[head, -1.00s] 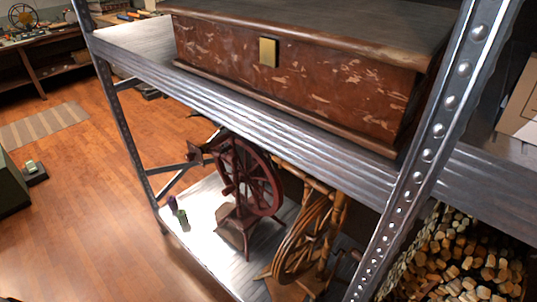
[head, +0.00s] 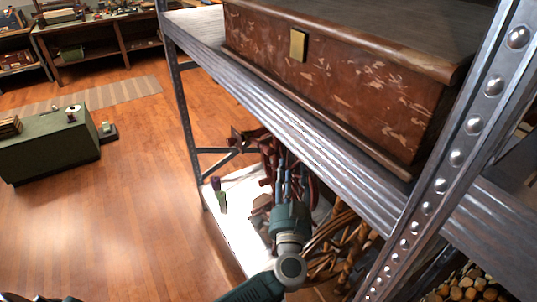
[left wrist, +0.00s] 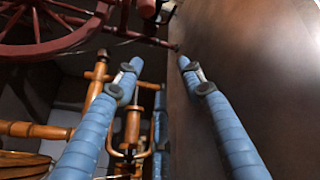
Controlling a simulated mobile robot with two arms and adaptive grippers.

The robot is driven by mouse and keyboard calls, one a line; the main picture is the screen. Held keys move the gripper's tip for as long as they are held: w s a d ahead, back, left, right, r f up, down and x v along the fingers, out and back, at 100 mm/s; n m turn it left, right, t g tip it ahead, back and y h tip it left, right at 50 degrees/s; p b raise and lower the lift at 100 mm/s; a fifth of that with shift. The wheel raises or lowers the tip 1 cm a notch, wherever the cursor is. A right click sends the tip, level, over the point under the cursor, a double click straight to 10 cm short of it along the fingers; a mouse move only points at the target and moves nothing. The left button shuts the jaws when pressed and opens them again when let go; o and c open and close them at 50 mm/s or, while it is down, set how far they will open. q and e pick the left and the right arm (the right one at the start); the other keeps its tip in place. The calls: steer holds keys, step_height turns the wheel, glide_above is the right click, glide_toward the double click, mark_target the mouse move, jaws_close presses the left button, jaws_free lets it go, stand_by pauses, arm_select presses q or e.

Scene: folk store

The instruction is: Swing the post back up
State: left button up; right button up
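A dark red spinning wheel (head: 267,160) stands on the lower shelf, largely hidden behind my left gripper (head: 283,168). In the left wrist view its spoked wheel (left wrist: 78,42) fills the upper left. A thin red turned post (left wrist: 132,34) runs across just beyond the fingertips, its tip near the right finger. The blue fingers of my left gripper (left wrist: 160,64) are apart, with nothing visibly clamped between them. I cannot tell whether they touch the post. My right gripper is not in view.
A second, light-brown wooden spinning wheel (head: 350,245) stands close beside, right of my left gripper. A large brown chest (head: 340,85) sits on the shelf above. Metal uprights (head: 180,110) and (head: 440,160) frame the opening. Small spools (head: 219,197) stand on the lower shelf.

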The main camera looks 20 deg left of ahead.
mark_target(269, 155)
arm_select(q)
steer(key=w+a+f+g+y, duration=0.1)
steer(key=w+a, duration=0.1)
steer(key=a, duration=0.1)
steer(key=w+a+f+g+y, duration=0.1)
steer(key=w+a, duration=0.2)
steer(key=w+a+f+g+y, duration=0.1)
steer(key=w+a, duration=0.1)
steer(key=a, duration=0.1)
steer(key=shift+w+a+g, duration=0.1)
steer(key=shift+w+g, duration=0.1)
steer(key=shift+g, duration=0.1)
steer(key=shift+x, duration=0.8)
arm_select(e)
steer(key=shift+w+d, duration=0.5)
arm_select(q)
steer(key=shift+c, duration=0.3)
jaws_close()
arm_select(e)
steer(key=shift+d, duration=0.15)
